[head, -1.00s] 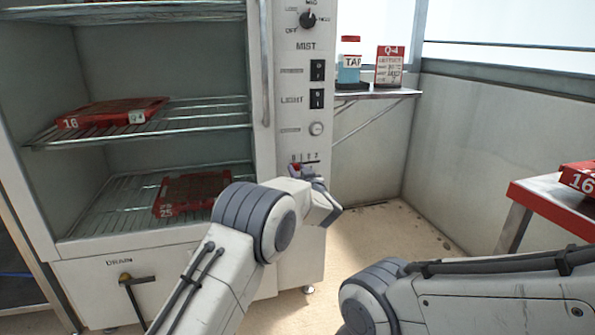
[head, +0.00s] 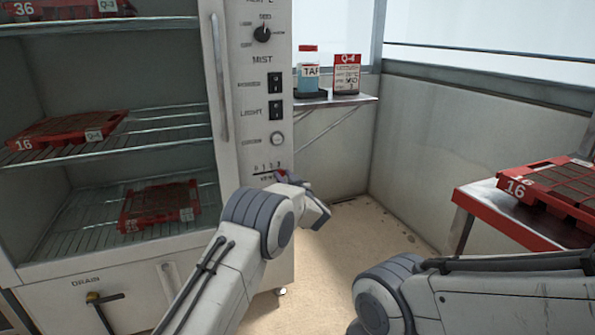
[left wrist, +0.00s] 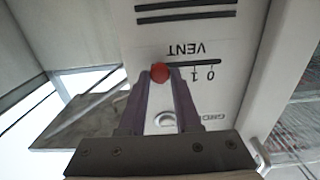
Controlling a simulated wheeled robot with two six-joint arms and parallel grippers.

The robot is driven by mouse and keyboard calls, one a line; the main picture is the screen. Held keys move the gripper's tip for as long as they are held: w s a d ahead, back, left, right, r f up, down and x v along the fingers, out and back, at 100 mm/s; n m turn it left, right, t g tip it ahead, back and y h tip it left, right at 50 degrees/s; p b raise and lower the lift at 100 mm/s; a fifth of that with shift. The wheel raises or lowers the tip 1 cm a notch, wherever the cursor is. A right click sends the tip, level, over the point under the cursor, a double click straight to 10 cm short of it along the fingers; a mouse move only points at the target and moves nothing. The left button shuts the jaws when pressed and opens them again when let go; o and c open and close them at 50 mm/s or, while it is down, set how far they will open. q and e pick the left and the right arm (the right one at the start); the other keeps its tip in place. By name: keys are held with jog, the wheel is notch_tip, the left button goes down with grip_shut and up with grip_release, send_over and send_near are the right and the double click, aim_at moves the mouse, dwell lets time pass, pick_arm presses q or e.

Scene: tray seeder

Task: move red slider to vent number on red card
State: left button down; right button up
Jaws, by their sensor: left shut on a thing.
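The red slider (head: 281,174) is a round knob on the vent scale, low on the white cabinet's control panel. In the left wrist view the red slider (left wrist: 160,72) sits between my left fingertips (left wrist: 161,80), which are shut on it. That view is upside down; the slot (left wrist: 205,64), the word VENT and marks 0 and 1 show, with the slider beyond 1. The higher marks are hidden by a finger. My left gripper (head: 294,180) is at the panel in the head view. The red card (head: 347,73) stands on the shelf; its vent number is too small to read.
Red seed trays sit on the cabinet racks at left. A red tray (head: 545,197) rests on a stand at right. My right arm is at lower right.

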pick_arm(q)
jog(key=shift+w+d, duration=0.1)
jog(key=shift+d, duration=0.1)
jog(key=c, duration=0.6)
grip_release()
jog(key=shift+d, duration=0.1)
jog(key=shift+c, duration=0.2)
jog(key=p+v, duration=0.3)
jog(key=v, duration=0.7)
jog(key=shift+s, duration=0.2)
